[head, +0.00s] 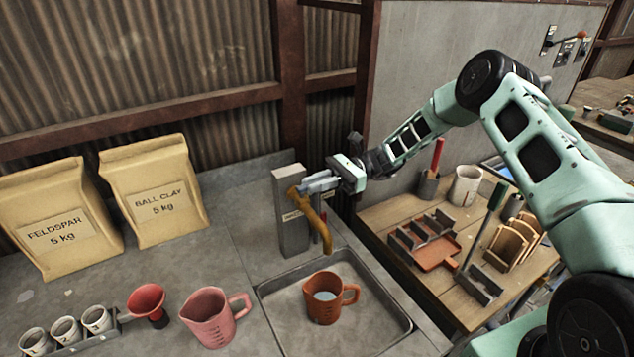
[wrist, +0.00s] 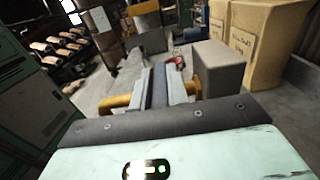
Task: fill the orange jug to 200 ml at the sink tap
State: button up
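The orange jug (head: 324,309) stands upright in the sink basin (head: 382,335), under the tap's yellow spout (head: 324,232). Pale water shows inside it; its level against any marks cannot be read. No clear stream shows between spout and jug. The tap's grey post (head: 289,236) rises behind the basin. My gripper (head: 305,186) is at the top of the tap, just above the spout. In the wrist view, my fingers (wrist: 163,82) lie close together over the yellow spout (wrist: 114,101). Whether they grip a tap part is unclear.
A pink jug (head: 214,318), a red funnel (head: 147,303) and several white cups (head: 66,331) stand left of the basin. Feldspar (head: 62,218) and ball clay (head: 157,190) bags stand behind. A wooden table (head: 395,213) with racks and tools is at the right.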

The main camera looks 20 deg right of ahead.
grip_shut()
jog(key=shift+s+d+r+m+t+p, duration=0.1)
jog(key=shift+s+m+t+p, duration=0.2)
jog(key=shift+m+t, duration=0.7)
jog(key=shift+s+m+t, duration=0.2)
jog(key=shift+m+t, duration=0.3)
jog(key=shift+t, duration=0.5)
jog(key=shift+s+m+t, duration=0.15)
jog(key=shift+m+t, duration=0.35)
jog(key=shift+t, duration=0.5)
jog(key=o, duration=0.8)
grip_release()
